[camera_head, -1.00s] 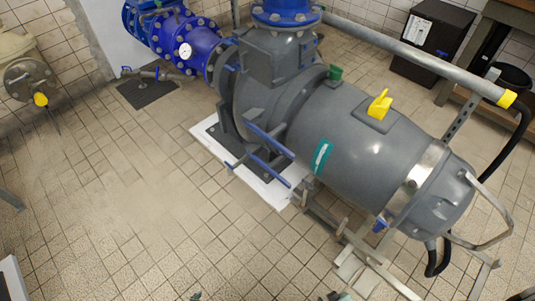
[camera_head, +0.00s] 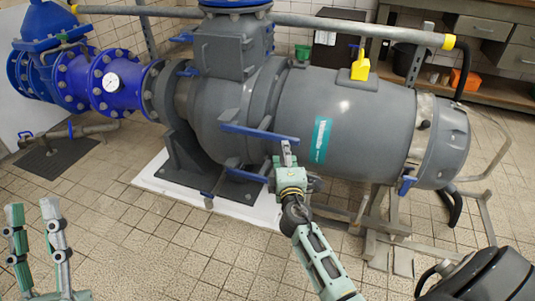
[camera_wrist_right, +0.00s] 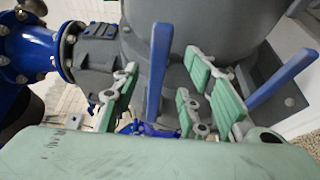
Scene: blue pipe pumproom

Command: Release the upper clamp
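The upper clamp's blue handle (camera_head: 258,133) projects from the side of the grey pump body. A second, lower blue handle (camera_head: 240,173) lies below it. My right gripper (camera_head: 288,155) is at the pump's side, just under the right end of the upper handle. In the right wrist view my right gripper (camera_wrist_right: 168,98) is open, with green pads on both sides of a blue handle (camera_wrist_right: 157,70). Another blue handle (camera_wrist_right: 285,78) passes to the right of the fingers. I cannot tell which handle is which there. My left gripper (camera_head: 37,216) is open and empty at the lower left.
The grey pump (camera_head: 345,125) lies on a metal frame (camera_head: 385,240) at right. A grey pipe (camera_head: 350,29) with a yellow cap runs behind. The tiled floor (camera_head: 130,240) at front left is clear.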

